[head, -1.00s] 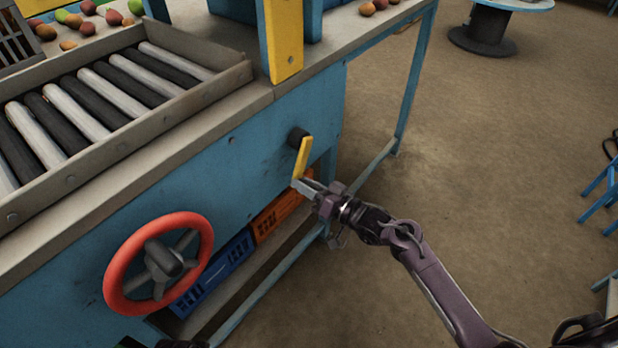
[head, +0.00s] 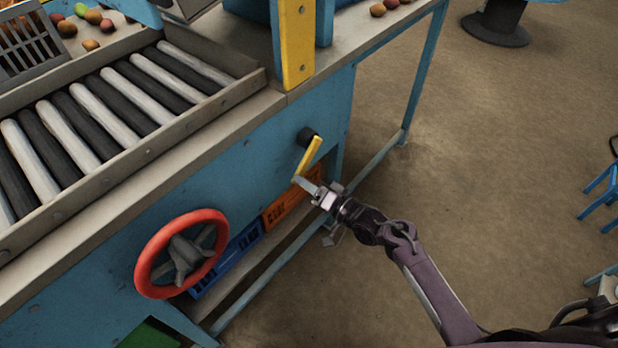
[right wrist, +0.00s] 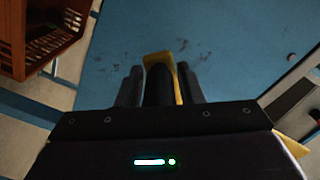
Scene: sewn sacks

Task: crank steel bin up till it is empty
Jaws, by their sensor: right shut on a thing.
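A yellow crank arm (head: 310,155) sits on a dark hub (head: 308,136) on the blue front panel and points down and slightly left. My right gripper (head: 306,186) is at its lower end, shut on the crank's handle. In the right wrist view the dark handle (right wrist: 159,86) stands between my two fingers, with the yellow arm (right wrist: 180,84) behind it. A grey metal piece (head: 190,8) is cut off at the top edge; I cannot tell whether it is the steel bin. The bin's contents are not visible. My left gripper is out of view.
A red handwheel (head: 146,262) sticks out of the panel left of the crank. A roller bed (head: 120,112) and loose fruit (head: 92,17) are on top. Orange (head: 282,209) and blue crates (head: 226,260) stand below.

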